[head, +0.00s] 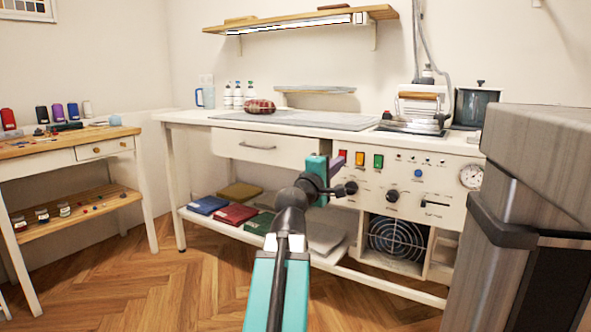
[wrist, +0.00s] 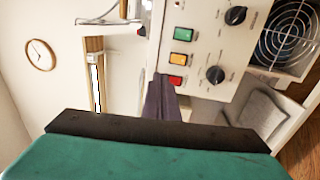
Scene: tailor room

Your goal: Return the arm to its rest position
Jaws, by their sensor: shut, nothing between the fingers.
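My teal and black arm reaches forward from the bottom middle of the head view. My gripper (head: 340,157) is at its end, in front of the control panel (head: 408,180) of the white work table, close to the coloured buttons in the picture. In the wrist view my gripper (wrist: 161,78) shows as dark purple fingers, shut with nothing held. The red button (wrist: 176,80), the orange button (wrist: 182,61) and the green button (wrist: 186,33) show beside the fingertips. I cannot tell whether the fingers touch the panel.
A brushed metal cabinet (head: 545,150) stands close on the right. The white work table (head: 190,117) carries an iron (head: 417,108), a pot (head: 475,105) and a pincushion (head: 261,106). A side table (head: 60,147) stands at the left. The wooden floor (head: 190,285) is clear at front left.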

